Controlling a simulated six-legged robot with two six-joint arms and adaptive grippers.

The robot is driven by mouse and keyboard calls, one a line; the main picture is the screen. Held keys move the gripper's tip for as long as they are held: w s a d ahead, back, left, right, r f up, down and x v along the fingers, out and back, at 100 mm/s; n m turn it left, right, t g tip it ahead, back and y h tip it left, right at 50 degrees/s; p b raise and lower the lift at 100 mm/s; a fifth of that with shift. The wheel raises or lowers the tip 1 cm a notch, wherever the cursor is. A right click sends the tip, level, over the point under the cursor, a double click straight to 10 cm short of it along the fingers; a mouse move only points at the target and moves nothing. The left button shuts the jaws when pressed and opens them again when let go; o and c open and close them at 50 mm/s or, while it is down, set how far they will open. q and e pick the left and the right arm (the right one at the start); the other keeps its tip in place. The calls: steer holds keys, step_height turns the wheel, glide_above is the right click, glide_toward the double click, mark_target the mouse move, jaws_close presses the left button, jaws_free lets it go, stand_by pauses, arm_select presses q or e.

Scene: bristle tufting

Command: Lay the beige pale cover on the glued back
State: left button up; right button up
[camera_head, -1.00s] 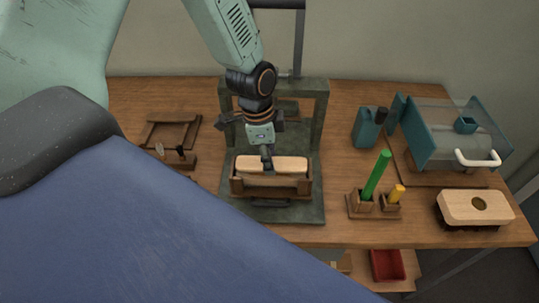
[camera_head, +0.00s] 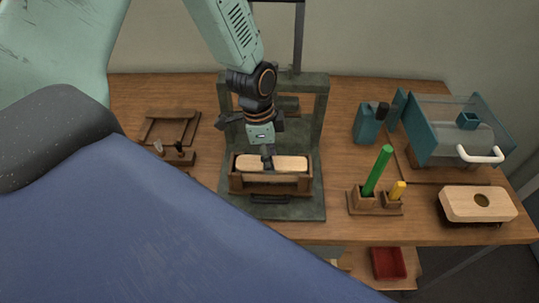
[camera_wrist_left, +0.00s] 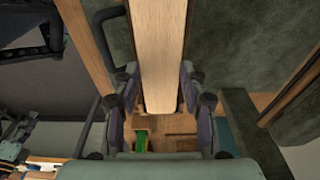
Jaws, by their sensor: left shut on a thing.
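The beige pale cover (camera_head: 290,163) is a long pale wooden block. It lies lengthwise between the end walls of a brown wooden holder (camera_head: 272,186) on the dark green press. My left gripper (camera_head: 267,163) comes down from above and is shut on the cover near its middle. In the left wrist view the cover (camera_wrist_left: 158,40) runs between the two fingers (camera_wrist_left: 160,75). The glued back is hidden under the cover, and I cannot tell whether the two touch. My right gripper is not in view.
The green press frame (camera_head: 320,110) stands around the arm. To its right are a holder with a green stick (camera_head: 377,170) and a yellow one, a teal bottle (camera_head: 366,125), a clear-lidded machine (camera_head: 450,125) and a finished-looking brush block (camera_head: 460,204). A wooden frame (camera_head: 172,115) lies left.

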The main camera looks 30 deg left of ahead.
arm_select(q)
steer(key=shift+f+b, duration=0.3)
steer(key=shift+f, duration=0.15)
steer(key=o, duration=1.2)
steer(key=o, duration=0.4)
steer(key=shift+s+a+r+p, duration=0.1)
steer(key=shift+a+r+p, duration=0.1)
steer(key=shift+r+p, duration=1.3)
steer(key=shift+s+a+r+p, duration=0.15)
steer(key=shift+r+p, duration=1)
steer(key=shift+p, duration=0.7)
steer(key=shift+s+a+r+p, duration=0.1)
steer(key=shift+a+r+p, duration=0.1)
steer(key=shift+r+p, duration=1.3)
steer(key=shift+f, duration=0.15)
steer(key=shift+f, duration=0.2)
